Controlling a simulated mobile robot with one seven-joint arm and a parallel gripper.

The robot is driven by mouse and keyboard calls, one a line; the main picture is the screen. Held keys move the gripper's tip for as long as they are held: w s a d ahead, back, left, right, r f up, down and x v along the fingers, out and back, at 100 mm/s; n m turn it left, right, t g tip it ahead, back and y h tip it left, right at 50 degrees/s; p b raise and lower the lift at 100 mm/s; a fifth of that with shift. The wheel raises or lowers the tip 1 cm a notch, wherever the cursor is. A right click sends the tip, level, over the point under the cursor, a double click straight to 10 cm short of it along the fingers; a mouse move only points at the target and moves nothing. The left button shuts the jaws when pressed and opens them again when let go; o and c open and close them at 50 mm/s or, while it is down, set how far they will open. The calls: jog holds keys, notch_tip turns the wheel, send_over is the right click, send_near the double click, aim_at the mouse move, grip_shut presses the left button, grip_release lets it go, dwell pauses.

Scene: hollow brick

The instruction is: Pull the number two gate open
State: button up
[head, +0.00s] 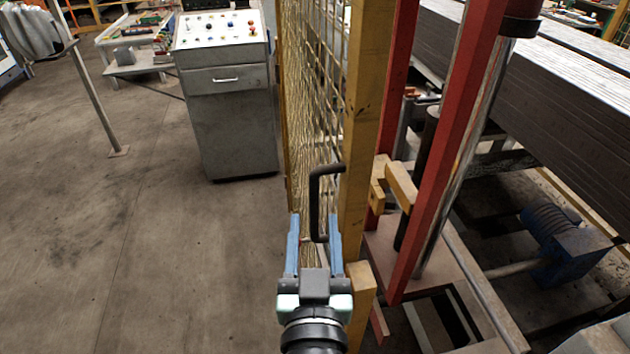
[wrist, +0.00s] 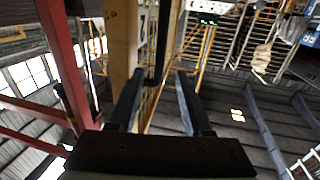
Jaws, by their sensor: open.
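The gate (head: 357,130) has a yellow frame with wire mesh and stands swung edge-on in the head view; no number is readable on it. A black bar handle (head: 315,205) sticks out from its frame. My gripper (head: 314,228) is open, with a blue finger on either side of the handle's lower end in the head view. In the wrist view the handle (wrist: 163,40) shows between and beyond the fingertips (wrist: 158,75). The fingers are apart and not closed on it. I cannot tell how deep the handle sits between them.
A grey control cabinet (head: 228,125) stands behind the gate to the left. Red machine posts (head: 452,150), a yellow latch-like bracket (head: 400,185) and a blue motor (head: 568,240) are close on the right. The concrete floor (head: 80,240) at left is clear, apart from a thin post (head: 95,105).

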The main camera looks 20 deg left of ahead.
aim_at(314, 197)
jog(key=p+x, duration=0.2)
jog(key=x, duration=0.5)
jog(key=shift+w+a, duration=0.15)
jog(key=shift+w, duration=0.2)
grip_shut()
dwell(1.0)
